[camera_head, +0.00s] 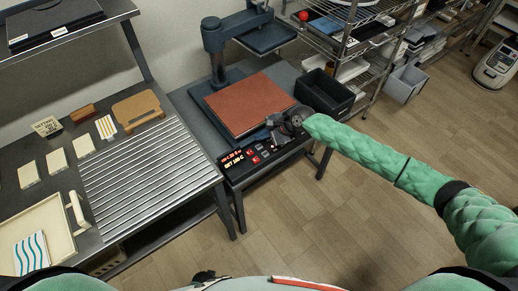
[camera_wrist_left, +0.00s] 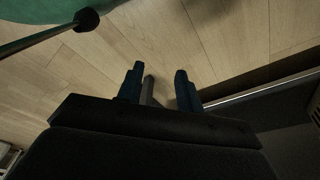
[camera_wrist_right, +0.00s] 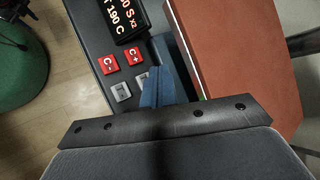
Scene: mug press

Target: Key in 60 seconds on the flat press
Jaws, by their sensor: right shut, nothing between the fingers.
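The flat press (camera_head: 216,75) stands on the side bench, with a red-brown pad (camera_head: 252,104) on its base. Its control panel (camera_head: 240,173) has a lit display (camera_wrist_right: 122,15). Below are red buttons C- (camera_wrist_right: 107,64) and C+ (camera_wrist_right: 134,55), and grey buttons (camera_wrist_right: 122,91), one partly hidden by my fingers. My right gripper (camera_wrist_right: 156,76) is shut and empty over the grey buttons; contact cannot be told. My left gripper (camera_wrist_left: 158,78) is open and empty above the floor.
A ridged metal rack (camera_head: 150,170), small cards (camera_head: 56,161) and a cream tray (camera_head: 62,225) lie on the left table. A black bin (camera_head: 325,92) stands right of the press. Wire shelves (camera_head: 345,40) are behind it.

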